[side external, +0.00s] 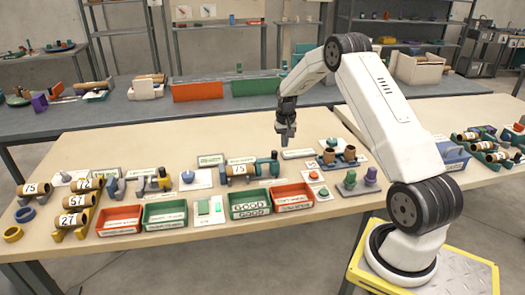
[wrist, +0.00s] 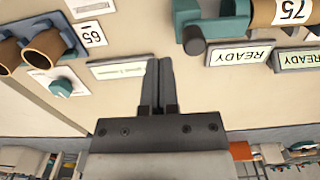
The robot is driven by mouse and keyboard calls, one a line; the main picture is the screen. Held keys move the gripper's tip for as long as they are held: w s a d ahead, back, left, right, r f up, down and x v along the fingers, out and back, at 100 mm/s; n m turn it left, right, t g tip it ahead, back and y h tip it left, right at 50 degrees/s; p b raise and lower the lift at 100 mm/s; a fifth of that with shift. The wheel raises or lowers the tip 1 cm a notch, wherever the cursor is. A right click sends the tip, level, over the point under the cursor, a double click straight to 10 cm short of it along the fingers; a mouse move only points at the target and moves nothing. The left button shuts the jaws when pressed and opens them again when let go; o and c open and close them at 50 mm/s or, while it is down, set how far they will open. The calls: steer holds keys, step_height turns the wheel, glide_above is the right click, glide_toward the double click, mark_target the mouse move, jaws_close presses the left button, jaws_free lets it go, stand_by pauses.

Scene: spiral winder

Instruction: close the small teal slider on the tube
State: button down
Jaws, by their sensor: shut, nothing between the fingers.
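A brown cardboard tube (side external: 240,170) labelled 75 lies in a teal fixture near the middle of the table. A small teal slider block (side external: 268,165) stands at its right end. The wrist view shows the tube (wrist: 288,12) at the top right and the teal slider (wrist: 205,18) left of it, with a rounded knob at its lower edge. In that view a teal part meets the tube's end; I cannot tell whether the slider itself touches it. My gripper (side external: 286,138) hangs above and behind the fixture, pointing down. Its fingers (wrist: 160,65) are together and empty, apart from the slider.
READY plates (wrist: 240,54) lie beside the fixture. A panel with a teal knob (wrist: 62,87) and brown cylinders (wrist: 45,48) is at the wrist view's left. Green (side external: 250,204) and red (side external: 292,197) trays sit in front.

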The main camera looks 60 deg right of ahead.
mark_target(273, 152)
steer(key=shift+f, duration=0.25)
steer(key=shift+f, duration=0.75)
steer(key=shift+f, duration=0.35)
steer(key=shift+f, duration=0.35)
steer(key=shift+f, duration=0.45)
steer(key=shift+w+a, duration=1.45)
stand_by(1.2)
steer(key=shift+s+d, duration=0.45)
stand_by(1.4)
steer(key=shift+r, duration=0.15)
steer(key=shift+r, duration=3.35)
